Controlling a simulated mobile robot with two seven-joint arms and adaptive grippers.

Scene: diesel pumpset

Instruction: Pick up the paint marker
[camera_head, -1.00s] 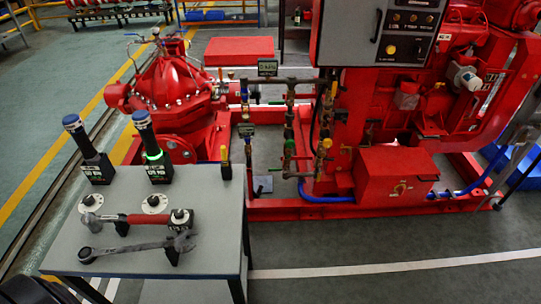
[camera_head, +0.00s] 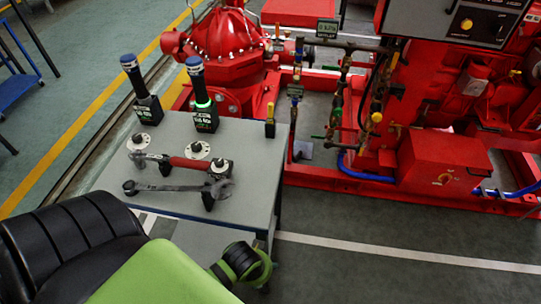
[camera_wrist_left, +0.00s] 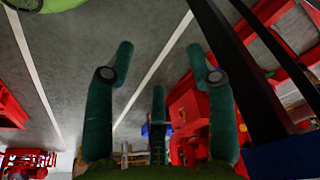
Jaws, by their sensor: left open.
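A small upright yellow-topped item with a dark lower part, seemingly the paint marker (camera_head: 270,121), stands at the far right corner of the grey table in the head view. My left arm reaches in from the bottom left of the head view, low and in front of the table, and its fingers do not show clearly there. In the left wrist view my left gripper (camera_wrist_left: 160,68) has its green fingers spread wide with nothing between them. The marker cannot be made out in the wrist view. My right gripper is out of view.
The red pumpset (camera_head: 430,165) stands behind and right. The floor right of the table is clear.

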